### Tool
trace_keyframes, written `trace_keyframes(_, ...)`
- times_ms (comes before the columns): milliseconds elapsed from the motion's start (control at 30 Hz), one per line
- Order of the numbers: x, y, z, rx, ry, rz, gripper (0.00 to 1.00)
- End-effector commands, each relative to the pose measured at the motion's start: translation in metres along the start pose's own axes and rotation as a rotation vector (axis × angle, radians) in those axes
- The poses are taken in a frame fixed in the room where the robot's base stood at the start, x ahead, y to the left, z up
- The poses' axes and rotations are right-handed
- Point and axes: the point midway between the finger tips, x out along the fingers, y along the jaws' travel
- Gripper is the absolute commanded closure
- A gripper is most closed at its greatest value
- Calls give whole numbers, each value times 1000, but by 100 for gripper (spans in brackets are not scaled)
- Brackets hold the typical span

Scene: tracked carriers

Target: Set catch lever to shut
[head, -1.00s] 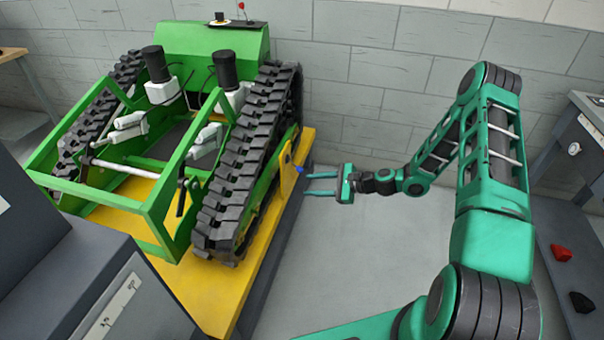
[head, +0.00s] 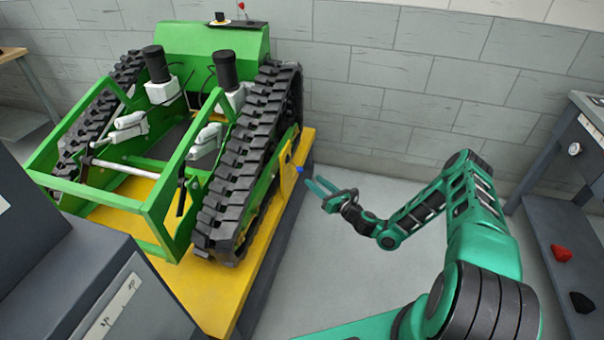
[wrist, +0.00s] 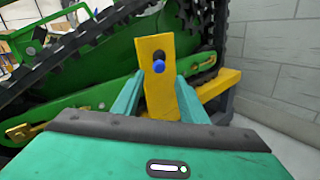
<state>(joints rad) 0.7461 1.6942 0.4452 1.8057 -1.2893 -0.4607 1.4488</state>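A yellow upright plate (head: 287,174) with a blue knob (head: 299,170) stands at the right side of the green tracked carrier (head: 215,38). I cannot tell for certain whether this is the catch lever. In the wrist view the plate (wrist: 155,78) rises ahead of my gripper, with the blue knob (wrist: 158,66) and a dark hole above it. My gripper (head: 316,187) is open and empty, just right of the plate and apart from it in the head view. In the wrist view its teal fingers (wrist: 160,100) stand either side of the plate's lower part, which is partly hidden.
A black hanging bar (head: 181,197) is on the carrier's front frame. The carrier stands on a yellow platform (head: 252,283). A grey cabinet (head: 130,300) is at front left. A bench with a gauge (head: 574,148) is at right. Grey floor between is clear.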

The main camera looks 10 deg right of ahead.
Motion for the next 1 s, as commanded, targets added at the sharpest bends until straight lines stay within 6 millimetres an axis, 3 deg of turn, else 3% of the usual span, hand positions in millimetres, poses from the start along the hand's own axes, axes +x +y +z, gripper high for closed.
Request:
trace_keyframes(300, 57, 1, 1, -5, -1, 3, 61)
trace_keyframes(500, 80, 1, 0, -4, 0, 2, 61)
trace_keyframes(933, 88, 0, 1, -3, 0, 1, 61)
trace_keyframes(1000, 88, 0, 1, -3, 0, 1, 78)
